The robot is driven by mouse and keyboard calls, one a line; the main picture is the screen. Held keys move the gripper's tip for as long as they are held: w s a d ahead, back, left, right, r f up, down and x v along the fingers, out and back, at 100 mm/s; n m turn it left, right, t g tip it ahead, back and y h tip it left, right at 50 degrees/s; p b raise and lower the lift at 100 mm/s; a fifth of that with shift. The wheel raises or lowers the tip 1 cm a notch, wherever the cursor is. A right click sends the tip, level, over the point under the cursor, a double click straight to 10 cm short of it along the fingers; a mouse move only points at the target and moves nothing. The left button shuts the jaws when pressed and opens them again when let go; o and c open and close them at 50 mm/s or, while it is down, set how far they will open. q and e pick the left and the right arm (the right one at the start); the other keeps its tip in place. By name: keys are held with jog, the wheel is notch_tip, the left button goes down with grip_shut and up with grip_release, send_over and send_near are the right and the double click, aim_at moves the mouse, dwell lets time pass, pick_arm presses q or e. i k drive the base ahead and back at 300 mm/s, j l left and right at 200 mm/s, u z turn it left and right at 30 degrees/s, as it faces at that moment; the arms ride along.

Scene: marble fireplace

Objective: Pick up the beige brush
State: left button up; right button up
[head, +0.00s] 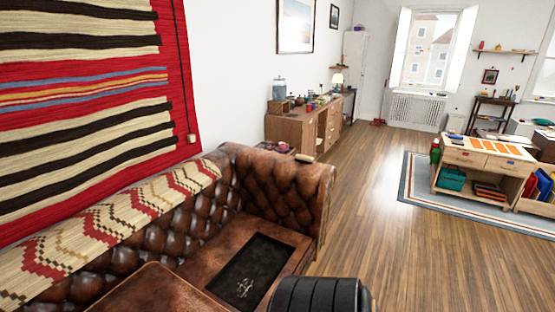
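A small beige object (304,158), likely the beige brush, lies on top of the brown leather sofa's far arm (315,185). It is too small to make out bristles or a handle. Neither of my grippers is in view.
A black ribbed shape shows at the bottom edge. A wooden sideboard (290,128) stands beyond the sofa. Open wood floor (400,255) lies right, before a low table (485,160) on a rug.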

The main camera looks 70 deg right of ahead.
aim_at(300, 158)
jog(key=z, duration=2.6)
jog(key=k+l, duration=0.1)
jog(key=k, duration=0.05)
